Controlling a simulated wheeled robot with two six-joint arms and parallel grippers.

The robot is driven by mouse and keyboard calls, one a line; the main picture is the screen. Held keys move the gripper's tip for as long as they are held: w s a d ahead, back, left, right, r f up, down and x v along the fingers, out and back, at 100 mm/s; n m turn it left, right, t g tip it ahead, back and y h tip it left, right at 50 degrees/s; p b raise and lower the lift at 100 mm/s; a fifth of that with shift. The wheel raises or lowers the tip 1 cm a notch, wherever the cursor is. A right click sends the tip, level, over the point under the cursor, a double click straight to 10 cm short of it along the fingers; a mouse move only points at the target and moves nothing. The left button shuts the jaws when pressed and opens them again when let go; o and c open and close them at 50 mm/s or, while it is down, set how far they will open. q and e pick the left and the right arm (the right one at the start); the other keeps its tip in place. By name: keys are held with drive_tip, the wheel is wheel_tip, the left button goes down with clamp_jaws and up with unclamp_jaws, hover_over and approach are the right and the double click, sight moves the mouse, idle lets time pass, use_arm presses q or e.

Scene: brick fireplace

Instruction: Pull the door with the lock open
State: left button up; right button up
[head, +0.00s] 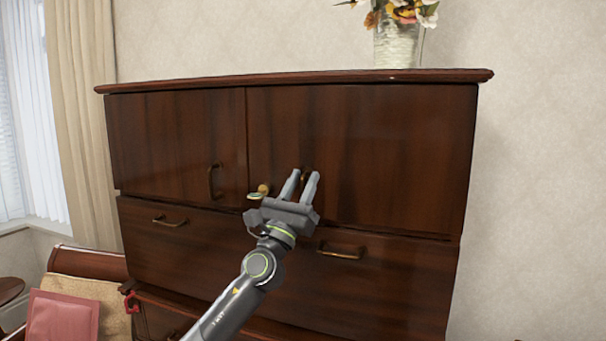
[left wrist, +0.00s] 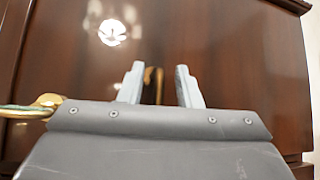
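A dark wooden cabinet has two upper doors. The right door (head: 390,150) looks shut, and a small brass lock (head: 263,188) sits near its lower left corner; a brass piece, apparently the lock, also shows at the left edge in the left wrist view (left wrist: 46,102). The right door's brass handle (left wrist: 150,86) is mostly hidden in the head view. My left gripper (head: 301,176) is open, its two fingers pointing at the door with the handle between them in the left wrist view. I cannot tell whether the fingers touch it. My right gripper is not in view.
The left door (head: 172,140) is shut, with its own handle (head: 215,181). Drawers with brass handles (head: 342,251) lie below. A flower vase (head: 398,40) stands on the cabinet top. A chair with a pink cushion (head: 63,316) is at the lower left.

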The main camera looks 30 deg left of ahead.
use_arm(q)
drive_tip(key=shift+w+r, duration=0.15)
drive_tip(key=shift+r, duration=0.05)
drive_tip(key=shift+a, duration=0.15)
clamp_jaws()
drive_tip(key=shift+f, duration=0.1)
